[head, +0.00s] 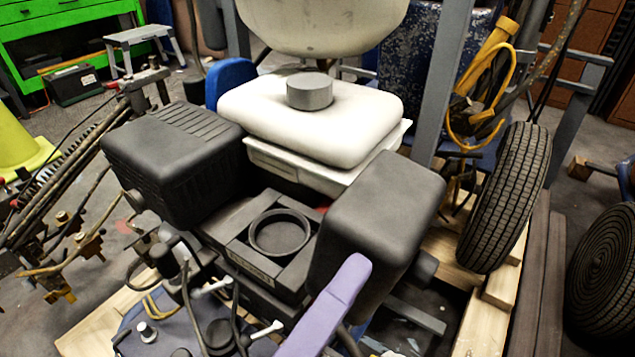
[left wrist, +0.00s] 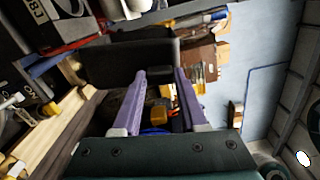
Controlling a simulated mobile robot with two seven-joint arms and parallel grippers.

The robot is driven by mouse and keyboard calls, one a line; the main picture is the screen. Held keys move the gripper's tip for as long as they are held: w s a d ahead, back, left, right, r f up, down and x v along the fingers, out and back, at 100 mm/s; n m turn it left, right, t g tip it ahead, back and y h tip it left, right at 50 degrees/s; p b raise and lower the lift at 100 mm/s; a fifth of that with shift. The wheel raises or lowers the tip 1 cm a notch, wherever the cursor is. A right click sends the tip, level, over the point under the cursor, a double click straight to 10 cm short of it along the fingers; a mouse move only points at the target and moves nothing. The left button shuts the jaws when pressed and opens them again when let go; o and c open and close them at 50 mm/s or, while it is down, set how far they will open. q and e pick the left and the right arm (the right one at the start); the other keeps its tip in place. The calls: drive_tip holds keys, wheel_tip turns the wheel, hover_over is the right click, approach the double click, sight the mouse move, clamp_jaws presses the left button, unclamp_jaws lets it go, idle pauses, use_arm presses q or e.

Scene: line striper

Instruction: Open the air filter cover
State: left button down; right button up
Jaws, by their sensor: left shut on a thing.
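The air filter cover (head: 378,222), a dark grey rounded box, stands tilted up to the right of the engine's black housing (head: 245,238). A round ring-shaped recess (head: 280,233) is exposed beside it. My left gripper (head: 352,268) shows as one purple finger against the cover's near lower edge; its other finger is hidden. In the left wrist view, both purple fingers of the left gripper (left wrist: 160,73) are apart, with the dark cover (left wrist: 112,62) at their tips. The exact contact is hard to see. My right gripper is not in view.
A second dark ribbed box (head: 172,160) sits to the left. A white tank with a grey cap (head: 310,92) stands behind. Hoses and levers crowd the front left.

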use_arm(q)
drive_tip(key=shift+c, duration=2.2)
unclamp_jaws()
drive_tip(key=v, duration=1)
drive_tip(key=shift+p, duration=0.45)
